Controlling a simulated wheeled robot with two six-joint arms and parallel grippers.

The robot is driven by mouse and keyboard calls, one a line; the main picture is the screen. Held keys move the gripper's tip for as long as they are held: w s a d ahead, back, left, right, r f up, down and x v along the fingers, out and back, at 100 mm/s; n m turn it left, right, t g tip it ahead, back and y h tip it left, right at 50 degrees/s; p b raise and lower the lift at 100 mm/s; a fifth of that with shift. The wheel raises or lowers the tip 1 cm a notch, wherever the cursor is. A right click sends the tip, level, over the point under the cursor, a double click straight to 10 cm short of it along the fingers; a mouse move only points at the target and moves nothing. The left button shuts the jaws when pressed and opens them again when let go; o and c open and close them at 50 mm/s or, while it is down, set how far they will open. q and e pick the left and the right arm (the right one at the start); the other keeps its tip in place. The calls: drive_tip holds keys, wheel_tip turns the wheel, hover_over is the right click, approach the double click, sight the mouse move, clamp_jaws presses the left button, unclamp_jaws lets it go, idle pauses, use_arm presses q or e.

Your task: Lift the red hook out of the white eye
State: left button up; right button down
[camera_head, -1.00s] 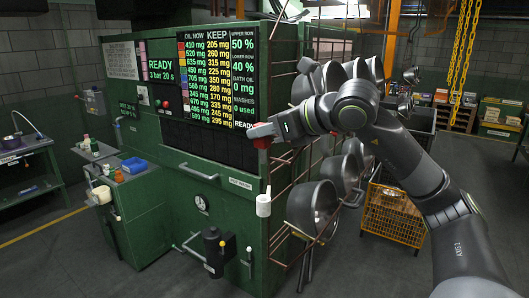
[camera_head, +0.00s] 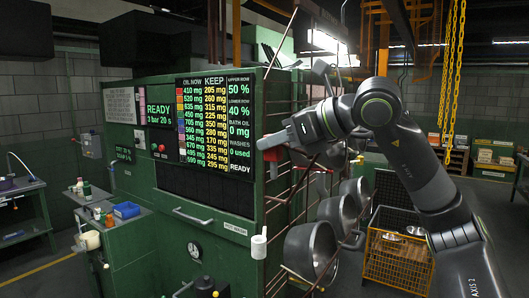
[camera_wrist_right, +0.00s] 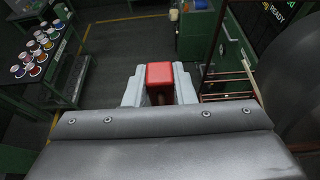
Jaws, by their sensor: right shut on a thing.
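My right gripper (camera_head: 272,147) is shut on the red hook (camera_head: 272,156), which shows as a red block between its fingers. In the right wrist view, the pale fingers of the right gripper (camera_wrist_right: 159,88) press on both sides of the red hook (camera_wrist_right: 159,74). The hook's lower part is hidden or too small to make out. A white cylindrical piece (camera_head: 259,244) with a thin upright stub stands out from the green cabinet's corner, well below the hook and apart from it. I cannot tell for sure that it is the white eye. My left gripper is out of view.
The green cabinet (camera_head: 170,225) with a display panel (camera_head: 215,120) stands left of the gripper. Steel pots (camera_head: 310,250) hang on a rusty rack right beside and below my arm. A yellow wire crate (camera_head: 398,262) stands on the floor at right. Yellow chains (camera_head: 449,80) hang behind.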

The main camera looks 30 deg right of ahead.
drive_tip(key=s+b, duration=0.1)
drive_tip(key=s+d+b, duration=0.1)
drive_tip(key=s+b, duration=0.1)
drive_tip(key=shift+s+d+f, duration=0.1)
drive_tip(key=shift+d+f, duration=0.1)
drive_tip(key=s+b, duration=0.1)
drive_tip(key=s+d, duration=0.1)
drive_tip(key=shift+s+r+b, duration=0.2)
drive_tip(key=shift+s+b, duration=0.15)
drive_tip(key=shift+w, duration=0.1)
